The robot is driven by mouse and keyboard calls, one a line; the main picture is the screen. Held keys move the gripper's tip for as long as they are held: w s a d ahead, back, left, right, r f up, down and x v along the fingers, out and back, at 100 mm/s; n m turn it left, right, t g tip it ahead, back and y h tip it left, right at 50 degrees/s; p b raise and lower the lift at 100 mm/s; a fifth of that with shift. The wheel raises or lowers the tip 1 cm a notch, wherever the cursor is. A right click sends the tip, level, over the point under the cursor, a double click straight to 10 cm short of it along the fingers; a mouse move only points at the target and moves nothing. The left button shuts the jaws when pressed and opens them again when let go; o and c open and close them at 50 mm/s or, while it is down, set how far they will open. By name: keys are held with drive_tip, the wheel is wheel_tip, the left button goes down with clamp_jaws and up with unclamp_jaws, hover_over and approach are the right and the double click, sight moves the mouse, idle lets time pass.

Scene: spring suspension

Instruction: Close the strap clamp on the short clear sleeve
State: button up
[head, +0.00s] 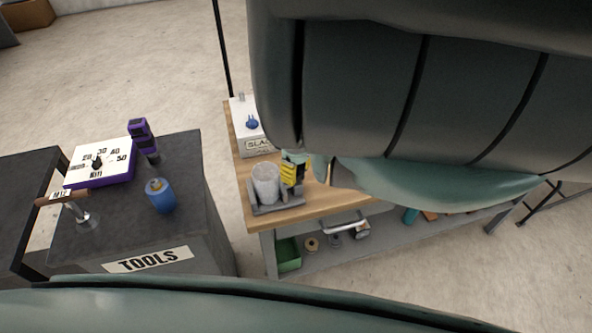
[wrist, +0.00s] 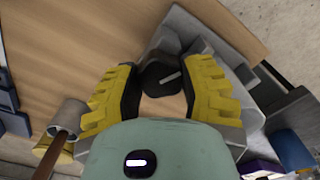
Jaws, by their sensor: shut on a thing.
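The short clear sleeve (head: 265,186) looks like a pale, see-through upright cylinder on a grey holder (head: 277,208) at the near left corner of the workbench. My gripper (head: 293,170) is just right of the sleeve, partly hidden by my arm. In the wrist view, my gripper's yellow fingers with black pads (wrist: 165,98) stand on either side of a dark round part (wrist: 163,77) with a pale line on it, and are shut on it. I cannot tell whether this part belongs to the strap clamp; no strap is clearly visible.
A white box (head: 250,128) with a blue knob stands farther back on the wooden bench (head: 238,165). Left is a dark tool cart (head: 190,170) with a dial box (head: 98,165), a purple tool (head: 142,138) and a blue can (head: 160,195). My arm hides much of the bench.

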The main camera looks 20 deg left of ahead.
drive_tip(key=shift+m, duration=0.6)
drive_tip(key=o, duration=1.2)
drive_tip(key=shift+o, duration=0.2)
